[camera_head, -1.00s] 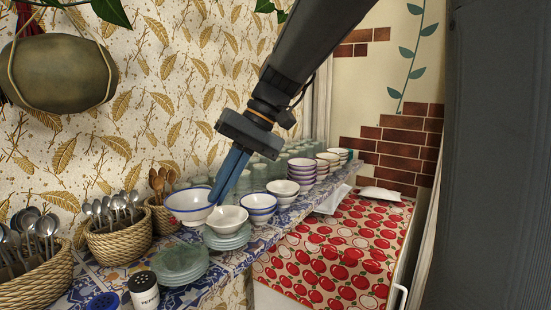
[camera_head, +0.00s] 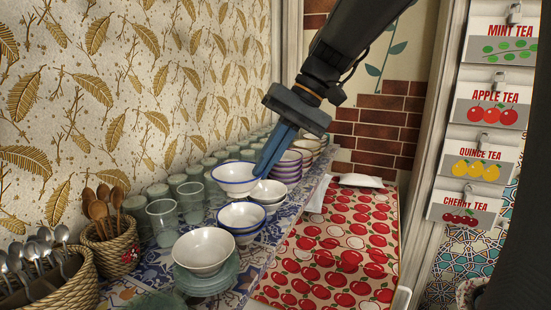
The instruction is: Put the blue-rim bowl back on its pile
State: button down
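My gripper (camera_head: 262,171) has blue fingers that come down from the upper right. They are shut on the right rim of a white blue-rim bowl (camera_head: 231,180), which is upright. A short pile of blue-rim bowls (camera_head: 242,219) stands on the tiled shelf just below the held bowl in the picture. The held bowl appears raised above or slightly behind this pile; the exact gap cannot be told.
A plain white bowl (camera_head: 204,250) sits on glass plates (camera_head: 205,282) at the front. Another white bowl (camera_head: 268,190) and purple-striped bowls (camera_head: 287,168) stand right of the held bowl. Glasses (camera_head: 162,220) line the wall. Spoon baskets (camera_head: 112,250) are left.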

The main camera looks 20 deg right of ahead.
jog(key=shift+d+f+b, duration=0.1)
jog(key=shift+f+b, duration=2.45)
jog(key=shift+f, duration=1.2)
jog(key=c, duration=1.9)
grip_release()
jog(key=shift+c, duration=0.2)
jog(key=b+v, duration=0.2)
jog(key=v, duration=0.5)
jog(key=shift+r, duration=0.4)
jog(key=shift+d, duration=0.1)
